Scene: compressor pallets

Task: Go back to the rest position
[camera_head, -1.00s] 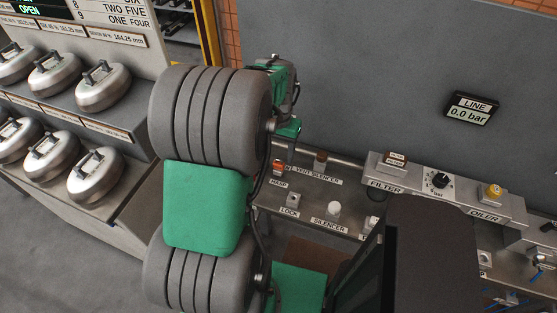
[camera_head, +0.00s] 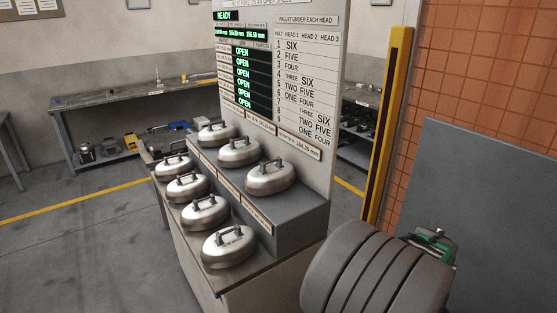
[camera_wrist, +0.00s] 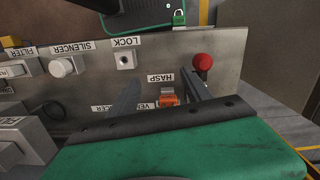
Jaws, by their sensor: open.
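My gripper (camera_wrist: 158,75) shows in the wrist view with its two grey fingers apart and nothing visibly held between them. Its green body fills the bottom of that view. Beyond the fingers is a metal panel (camera_wrist: 95,75) with an orange part (camera_wrist: 168,99) by the HASP label and a red knob (camera_wrist: 203,62). In the head view, my grey arm stands at the lower right, with a small green part behind it. The fingers are hidden there.
A stepped stand (camera_head: 290,222) holds several silver lidded pots (camera_head: 228,247) below a display board (camera_head: 290,75). A yellow post (camera_head: 388,125) and grey panel (camera_head: 490,190) stand at the right. A workbench (camera_head: 120,97) is at the back left, with open floor before it.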

